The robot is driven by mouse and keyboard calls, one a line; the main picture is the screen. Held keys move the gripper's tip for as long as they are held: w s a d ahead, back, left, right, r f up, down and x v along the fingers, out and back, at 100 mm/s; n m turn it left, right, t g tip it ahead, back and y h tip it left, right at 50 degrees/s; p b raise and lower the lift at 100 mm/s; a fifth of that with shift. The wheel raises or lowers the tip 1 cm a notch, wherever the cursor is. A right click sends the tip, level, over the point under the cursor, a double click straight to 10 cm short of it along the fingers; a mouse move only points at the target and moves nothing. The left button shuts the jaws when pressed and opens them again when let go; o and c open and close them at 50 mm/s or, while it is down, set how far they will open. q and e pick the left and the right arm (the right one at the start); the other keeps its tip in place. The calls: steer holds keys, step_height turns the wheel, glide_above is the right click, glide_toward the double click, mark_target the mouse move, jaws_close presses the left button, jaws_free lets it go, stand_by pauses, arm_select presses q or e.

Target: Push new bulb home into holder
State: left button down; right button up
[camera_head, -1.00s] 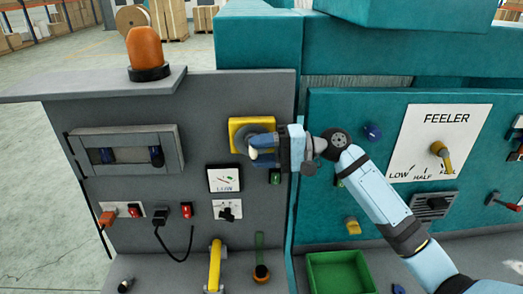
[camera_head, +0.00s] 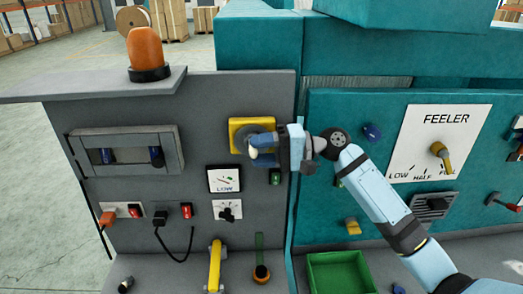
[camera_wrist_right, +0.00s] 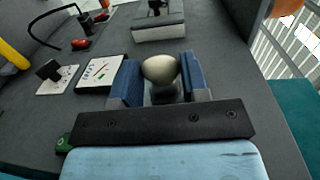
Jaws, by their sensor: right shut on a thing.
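My right gripper (camera_head: 263,150) is at the yellow square plate (camera_head: 237,124) on the grey panel, coming in from the right. In the right wrist view its two blue fingers (camera_wrist_right: 161,82) are shut on a pale, rounded, bulb-like thing (camera_wrist_right: 160,68) with a darker neck below it. In the head view the fingers mostly cover this thing. A grey round part, which looks like the holder (camera_head: 250,131), shows in front of the yellow plate behind the fingers. I cannot tell how deep the bulb sits in it. My left gripper is not in view.
A gauge marked LOW (camera_head: 224,179) and a black knob (camera_head: 229,210) are below the gripper. A slotted grey box (camera_head: 128,148) is to the left. An orange beacon (camera_head: 145,50) stands on top. A green bin (camera_head: 340,275) and a yellow handle (camera_head: 215,265) are lower down.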

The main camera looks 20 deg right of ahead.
steer(key=shift+r, duration=0.1)
steer(key=o, duration=1.1)
steer(key=shift+w, duration=0.1)
steer(key=b+v, duration=0.1)
steer(key=v, duration=0.5)
stand_by(0.5)
